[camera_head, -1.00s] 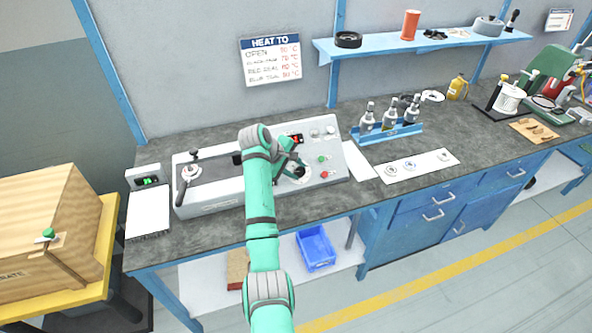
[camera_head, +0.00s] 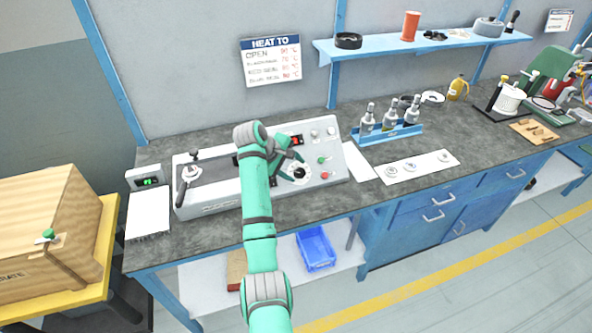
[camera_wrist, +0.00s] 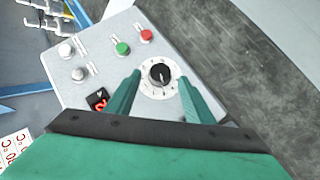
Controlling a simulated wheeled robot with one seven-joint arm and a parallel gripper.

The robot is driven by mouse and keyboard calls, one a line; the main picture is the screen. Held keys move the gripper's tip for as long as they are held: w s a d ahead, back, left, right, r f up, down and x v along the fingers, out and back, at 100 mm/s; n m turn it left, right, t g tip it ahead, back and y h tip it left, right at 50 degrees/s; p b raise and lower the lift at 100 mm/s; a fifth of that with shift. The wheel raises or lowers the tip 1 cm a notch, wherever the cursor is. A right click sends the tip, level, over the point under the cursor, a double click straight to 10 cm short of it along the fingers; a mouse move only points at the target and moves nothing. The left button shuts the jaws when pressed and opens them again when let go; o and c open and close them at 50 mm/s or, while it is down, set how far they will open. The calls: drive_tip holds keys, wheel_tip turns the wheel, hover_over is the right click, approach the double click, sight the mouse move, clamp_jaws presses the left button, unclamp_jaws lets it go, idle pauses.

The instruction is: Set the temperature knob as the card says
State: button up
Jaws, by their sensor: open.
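The temperature knob is a black knob (camera_wrist: 160,74) on a white marked dial, set in the control panel of the grey machine (camera_head: 222,204). It also shows in the head view (camera_head: 299,173). My gripper (camera_wrist: 160,90) is open, with one green finger on each side of the dial in the wrist view; I cannot tell whether either finger touches the knob. A red lit display (camera_wrist: 98,99) sits beside the dial, partly cut by my gripper. The "HEAT TO" card (camera_head: 271,62) hangs on the wall, listing several lines with red temperatures; most are too small to read surely.
A green button (camera_wrist: 122,48) and a red button (camera_wrist: 146,35) sit close to the dial. A lever (camera_head: 188,172) stands at the machine's left end. A blue bottle rack (camera_head: 390,133) and white sheets lie to the right on the dark bench. A small green-lit meter (camera_head: 147,181) stands at left.

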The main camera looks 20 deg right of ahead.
drive_tip(key=v, duration=0.8)
drive_tip(key=shift+a+r, duration=0.2)
drive_tip(key=shift+r, duration=0.05)
drive_tip(key=shift+s, duration=0.1)
